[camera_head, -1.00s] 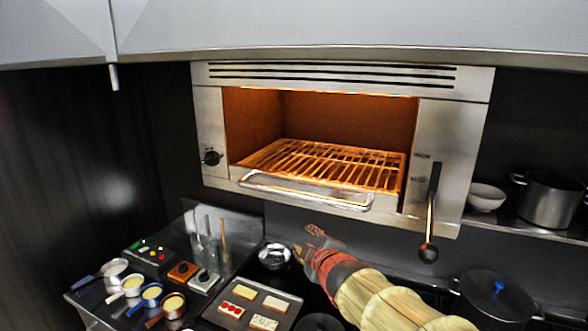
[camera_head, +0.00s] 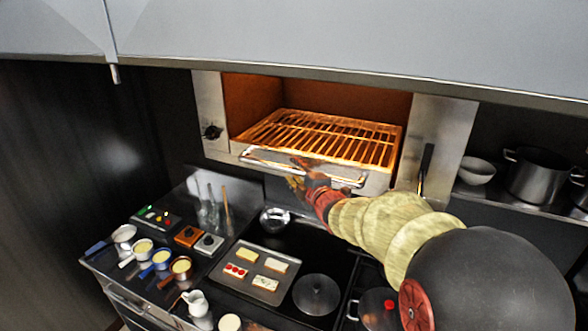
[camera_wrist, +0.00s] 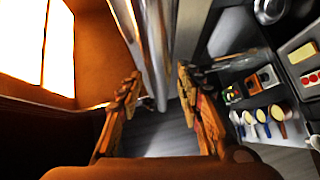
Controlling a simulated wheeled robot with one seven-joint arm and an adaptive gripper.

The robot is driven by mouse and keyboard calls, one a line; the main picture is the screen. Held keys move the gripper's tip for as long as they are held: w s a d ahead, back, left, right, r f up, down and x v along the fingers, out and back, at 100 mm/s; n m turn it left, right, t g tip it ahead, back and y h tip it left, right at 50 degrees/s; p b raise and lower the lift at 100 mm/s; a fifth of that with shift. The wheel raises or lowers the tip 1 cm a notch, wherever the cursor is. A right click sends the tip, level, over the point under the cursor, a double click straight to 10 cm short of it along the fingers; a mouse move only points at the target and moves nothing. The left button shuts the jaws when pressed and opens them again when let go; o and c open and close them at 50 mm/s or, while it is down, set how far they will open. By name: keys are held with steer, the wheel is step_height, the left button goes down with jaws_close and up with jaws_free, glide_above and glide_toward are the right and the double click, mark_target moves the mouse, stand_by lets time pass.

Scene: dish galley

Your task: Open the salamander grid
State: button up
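The salamander (camera_head: 440,140) is a steel wall oven with an open front and a glowing orange inside. Its wire grid (camera_head: 325,138) lies inside, with a steel bar handle (camera_head: 262,160) along the front. My gripper (camera_head: 301,174) is at the middle of this handle and covers part of it. In the wrist view my gripper (camera_wrist: 160,95) has its two fingers apart, and the handle bar (camera_wrist: 152,50) runs into the gap between them. No contact of the fingers with the bar can be made out.
Below are a black cooktop with a tray of toasts (camera_head: 252,278), a steel bowl (camera_head: 275,219) and a lid (camera_head: 316,294). Several small pans stand at left. A shelf at right holds a white bowl (camera_head: 476,170) and a pot (camera_head: 530,176).

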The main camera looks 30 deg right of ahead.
steer(key=shift+w+f, duration=0.1)
steer(key=shift+w, duration=0.45)
steer(key=c, duration=0.4)
jaws_close()
